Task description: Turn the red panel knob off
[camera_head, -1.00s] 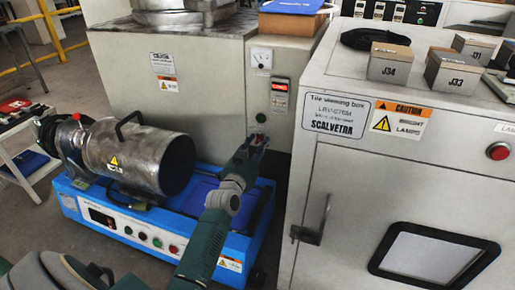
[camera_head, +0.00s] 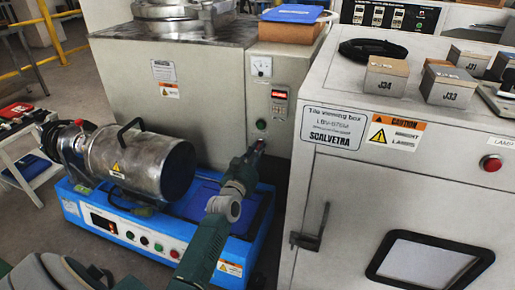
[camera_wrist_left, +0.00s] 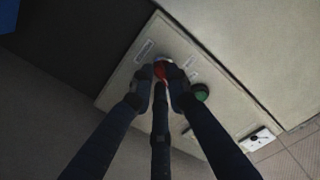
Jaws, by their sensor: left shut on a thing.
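The red knob (camera_wrist_left: 160,70) sits on a pale panel (camera_wrist_left: 130,90), between the fingertips in the left wrist view. The fingers hide most of it. My left gripper (camera_wrist_left: 161,76) is shut on the knob, with its dark fingers on either side of it. In the head view my left gripper (camera_head: 257,147) reaches up to the front of the grey machine (camera_head: 212,100), below a green button (camera_head: 261,125). The knob is largely hidden there behind the fingers. The green button also shows beside the fingers in the left wrist view (camera_wrist_left: 201,92). My right gripper is out of view.
A blue-based machine with a metal cylinder (camera_head: 140,160) stands at left, below my arm. Boxes (camera_head: 385,76) lie on top.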

